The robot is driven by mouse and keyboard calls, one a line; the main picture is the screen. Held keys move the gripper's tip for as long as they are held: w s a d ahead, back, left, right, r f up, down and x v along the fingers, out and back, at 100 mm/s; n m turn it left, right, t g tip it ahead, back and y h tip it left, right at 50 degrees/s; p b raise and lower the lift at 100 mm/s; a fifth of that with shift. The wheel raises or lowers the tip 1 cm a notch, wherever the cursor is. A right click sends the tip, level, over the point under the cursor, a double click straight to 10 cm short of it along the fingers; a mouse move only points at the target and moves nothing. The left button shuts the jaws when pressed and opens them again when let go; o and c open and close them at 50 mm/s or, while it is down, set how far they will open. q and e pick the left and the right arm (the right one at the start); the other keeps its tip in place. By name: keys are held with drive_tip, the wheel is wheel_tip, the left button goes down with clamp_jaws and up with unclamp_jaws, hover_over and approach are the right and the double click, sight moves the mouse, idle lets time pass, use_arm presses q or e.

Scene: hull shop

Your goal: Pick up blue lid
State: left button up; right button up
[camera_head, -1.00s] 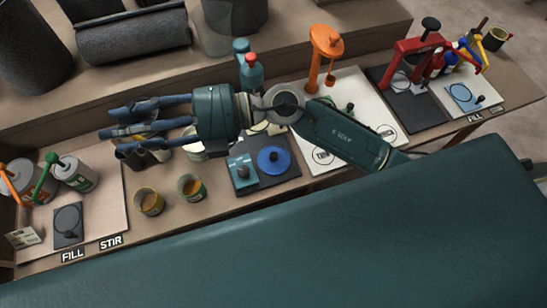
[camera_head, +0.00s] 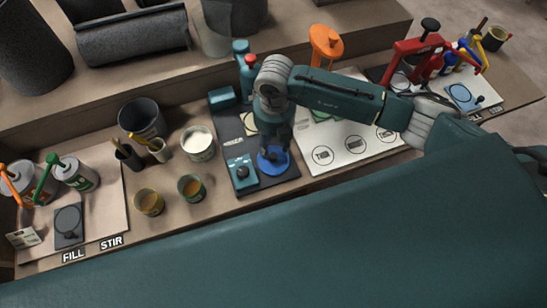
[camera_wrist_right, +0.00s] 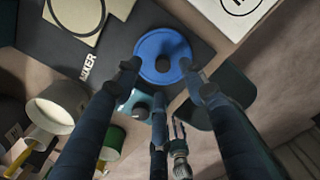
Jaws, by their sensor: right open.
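The blue lid (camera_head: 270,168) is a round blue disc with a dark centre, lying on a dark mat at the middle of the bench. It also shows in the right wrist view (camera_wrist_right: 150,47). My right gripper (camera_head: 272,150) is directly over it and partly hides it in the head view. In the right wrist view its fingers (camera_wrist_right: 158,78) are spread, with two tips at the lid's near left and right edges and the third below. No lid is held. My left gripper (camera_wrist_right: 179,150) seems to show small beyond the fingers; its jaw state is unclear.
A small teal device (camera_head: 242,173) sits just left of the lid on the mat (camera_head: 255,189). Cups (camera_head: 190,187), a white-filled tin (camera_head: 198,143) and a dark bucket (camera_head: 142,117) stand further left. A white board (camera_head: 350,150) lies to the right. An orange stand (camera_head: 326,42) rises behind.

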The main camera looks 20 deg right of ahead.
sight(273, 155)
drive_tip(key=f, duration=0.3)
drive_tip(key=f+p, duration=0.1)
drive_tip(key=shift+s+f, duration=0.2)
drive_tip(key=shift+s, duration=0.1)
drive_tip(key=shift+f, duration=0.5)
drive_tip(key=c, duration=1)
